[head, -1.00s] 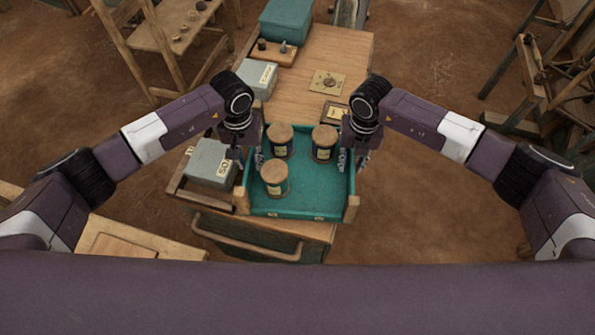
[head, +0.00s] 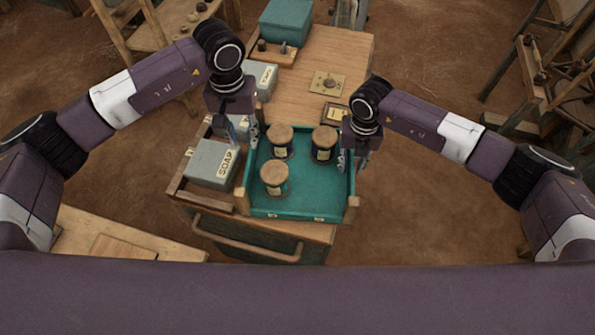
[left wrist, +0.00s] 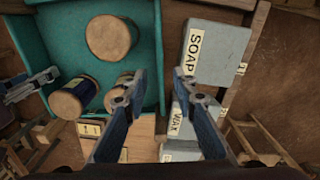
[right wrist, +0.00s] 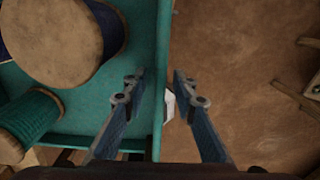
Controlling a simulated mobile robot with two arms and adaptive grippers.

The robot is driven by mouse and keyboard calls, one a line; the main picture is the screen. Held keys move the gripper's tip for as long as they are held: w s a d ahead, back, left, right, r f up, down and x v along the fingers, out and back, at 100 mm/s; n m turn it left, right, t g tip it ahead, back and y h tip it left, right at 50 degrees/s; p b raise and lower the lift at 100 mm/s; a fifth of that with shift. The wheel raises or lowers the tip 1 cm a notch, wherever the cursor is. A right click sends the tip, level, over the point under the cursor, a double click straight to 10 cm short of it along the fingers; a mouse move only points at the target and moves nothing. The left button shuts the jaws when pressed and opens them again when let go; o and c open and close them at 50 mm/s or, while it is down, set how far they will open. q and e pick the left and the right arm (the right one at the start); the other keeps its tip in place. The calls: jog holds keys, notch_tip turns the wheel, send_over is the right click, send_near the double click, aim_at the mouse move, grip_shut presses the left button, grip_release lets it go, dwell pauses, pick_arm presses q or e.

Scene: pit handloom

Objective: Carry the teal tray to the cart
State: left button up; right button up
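The teal tray (head: 312,198) sits on the wooden-topped cart (head: 330,55). It holds three spools with round wooden tops: front left (head: 274,178), back left (head: 280,140) and right (head: 324,143). My left gripper (head: 243,132) is open and empty, above the tray's left rim. In the left wrist view its fingers (left wrist: 160,82) are apart, with the tray wall (left wrist: 159,50) showing between them. My right gripper (head: 352,160) is at the tray's right wall. In the right wrist view its fingers (right wrist: 158,88) are apart on either side of the wall (right wrist: 163,40), with gaps visible.
A grey SOAP box (head: 212,164) stands left of the tray, and a WAX box (left wrist: 183,120) is close to it. A teal box (head: 286,20) stands at the cart's far end. A wooden frame (head: 545,80) stands right, with bare floor between.

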notch_tip(320, 180, up, 12)
dwell(0.5)
dwell(0.5)
